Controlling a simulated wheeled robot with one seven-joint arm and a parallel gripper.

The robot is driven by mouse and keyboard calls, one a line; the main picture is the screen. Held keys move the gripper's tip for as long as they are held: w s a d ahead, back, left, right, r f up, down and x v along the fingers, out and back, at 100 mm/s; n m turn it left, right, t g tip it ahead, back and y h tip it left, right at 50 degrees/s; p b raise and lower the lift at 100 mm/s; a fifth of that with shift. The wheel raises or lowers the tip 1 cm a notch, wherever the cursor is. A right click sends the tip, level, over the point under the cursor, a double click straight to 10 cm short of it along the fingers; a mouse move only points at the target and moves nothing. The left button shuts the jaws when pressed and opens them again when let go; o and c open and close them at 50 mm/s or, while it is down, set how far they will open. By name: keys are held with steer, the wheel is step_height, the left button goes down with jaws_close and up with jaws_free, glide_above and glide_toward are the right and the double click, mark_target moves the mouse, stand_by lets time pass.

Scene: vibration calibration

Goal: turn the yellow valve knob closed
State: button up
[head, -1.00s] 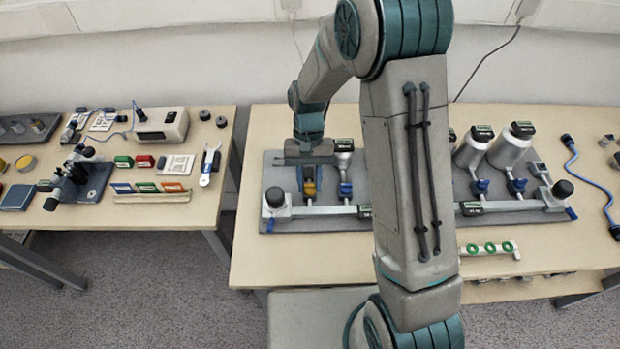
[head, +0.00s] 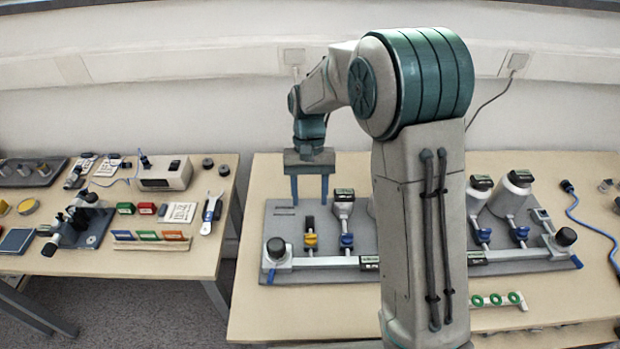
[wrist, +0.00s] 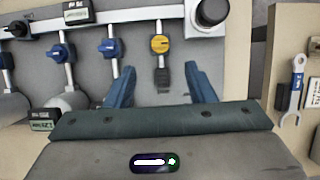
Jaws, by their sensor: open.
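The yellow valve knob (head: 310,240) sits on a short branch of the pipe at the left part of the grey panel. In the wrist view the yellow knob (wrist: 160,44) lies beyond my fingertips, between their lines. My gripper (head: 310,200) is open and empty, raised above and behind the knob, with its two blue fingers pointing down. In the wrist view my gripper (wrist: 158,72) shows its fingers well apart, and neither touches the knob.
Blue knobs (head: 346,241) stand on neighbouring branches, one close to the right of the yellow one. A black round cap (head: 276,248) is at the pipe's left end. White canisters (head: 510,194) stand to the right. The left table (head: 190,262) holds tools and small blocks.

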steer(key=shift+v, duration=1.95)
